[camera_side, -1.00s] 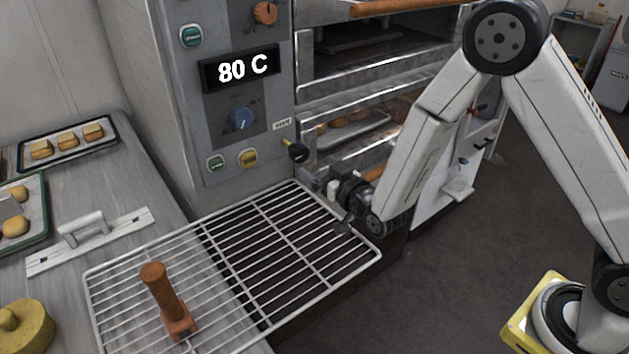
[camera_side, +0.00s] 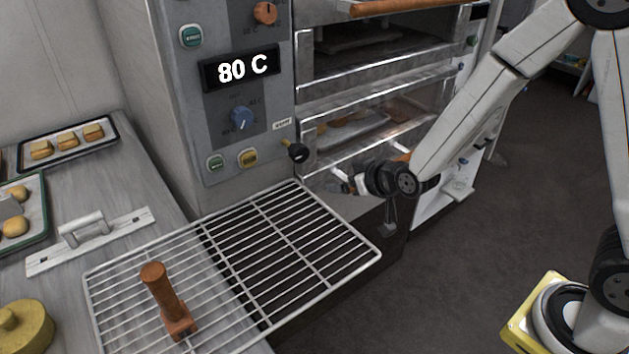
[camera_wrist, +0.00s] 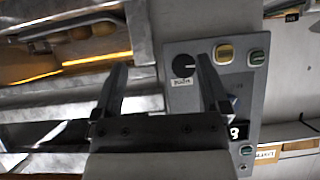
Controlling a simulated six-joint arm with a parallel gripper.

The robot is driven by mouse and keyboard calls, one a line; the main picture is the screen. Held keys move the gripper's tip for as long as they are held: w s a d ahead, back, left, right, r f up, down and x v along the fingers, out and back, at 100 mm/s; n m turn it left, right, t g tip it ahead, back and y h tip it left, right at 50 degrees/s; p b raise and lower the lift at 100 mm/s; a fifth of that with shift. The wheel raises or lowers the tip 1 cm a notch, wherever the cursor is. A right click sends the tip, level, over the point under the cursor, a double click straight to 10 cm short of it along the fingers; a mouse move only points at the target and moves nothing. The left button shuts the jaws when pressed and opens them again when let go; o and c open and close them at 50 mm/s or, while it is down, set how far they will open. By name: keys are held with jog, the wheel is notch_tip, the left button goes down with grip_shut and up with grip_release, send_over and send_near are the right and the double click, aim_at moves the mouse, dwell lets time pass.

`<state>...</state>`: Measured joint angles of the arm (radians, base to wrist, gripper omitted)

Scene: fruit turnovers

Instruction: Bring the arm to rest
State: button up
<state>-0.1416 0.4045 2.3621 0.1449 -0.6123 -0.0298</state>
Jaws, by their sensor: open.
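My gripper (camera_side: 338,182) is in front of the lower part of the oven, beyond the far right corner of the wire rack and clear of it. In the wrist view my gripper (camera_wrist: 162,65) has its two dark fingers wide apart, with nothing between them. The oven's control panel (camera_wrist: 185,105) shows sideways behind the fingers there. In the side view my forearm slopes down to the gripper from the upper right, and the elbow is partly cut off by the top edge.
A wire rack (camera_side: 215,262) juts past the counter, with a wooden-handled tool (camera_side: 163,290) standing on it. The oven panel's display (camera_side: 240,68) reads 80 C. A tray with baked pieces (camera_side: 350,133) lies inside the oven. Floor (camera_side: 480,265) right of the rack is clear.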

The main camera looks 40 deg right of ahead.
jog(key=s+d+g, duration=0.2)
jog(key=s+g, duration=0.2)
jog(key=s, duration=0.4)
jog(key=s+d+g, duration=0.3)
jog(key=s+g, duration=0.1)
jog(key=s, duration=0.4)
jog(key=shift+s+g, duration=0.3)
jog(key=shift+s, duration=0.05)
